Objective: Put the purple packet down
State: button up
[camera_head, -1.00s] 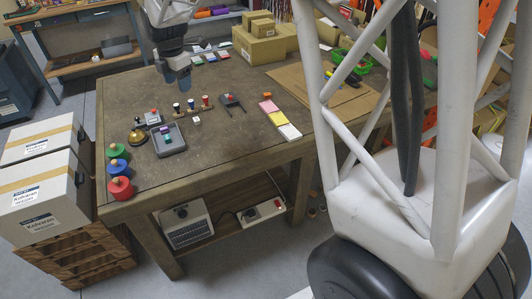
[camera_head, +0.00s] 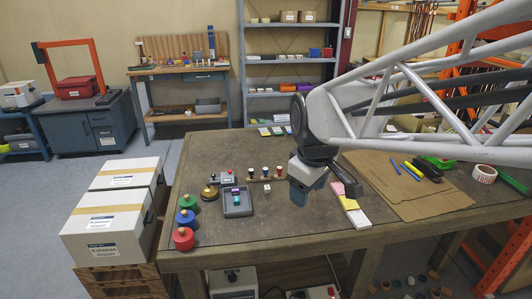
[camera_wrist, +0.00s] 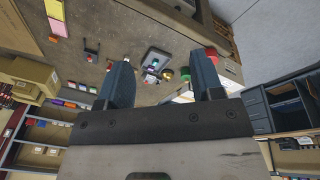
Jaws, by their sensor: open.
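A small purple item (camera_head: 235,190), which looks like the purple packet, is at the grey tray (camera_head: 238,212) on the left part of the workbench. A small green item (camera_head: 237,201) lies in the tray near it. My gripper (camera_head: 298,196) hangs above the bench to the right of the tray, apart from it, pointing down. In the wrist view my gripper (camera_wrist: 162,76) has its two fingers spread with nothing held between them.
Red, blue and green weights (camera_head: 183,239) stand at the bench's left edge. A brass bell (camera_head: 209,193) is left of the tray, a peg rack (camera_head: 265,178) behind it. Coloured cards (camera_head: 349,205) and cardboard (camera_head: 405,185) lie right. Bare bench lies in front of the tray.

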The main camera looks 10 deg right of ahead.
jog(key=s+d+f+m, duration=0.1)
jog(key=s+f+m, duration=0.2)
jog(key=s+m, duration=0.4)
jog(key=s, duration=0.6)
jog(key=shift+s+d+m+t, duration=0.25)
jog(key=shift+d+m+t, duration=0.05)
jog(key=shift+d+m, duration=0.1)
jog(key=shift+c, duration=0.2)
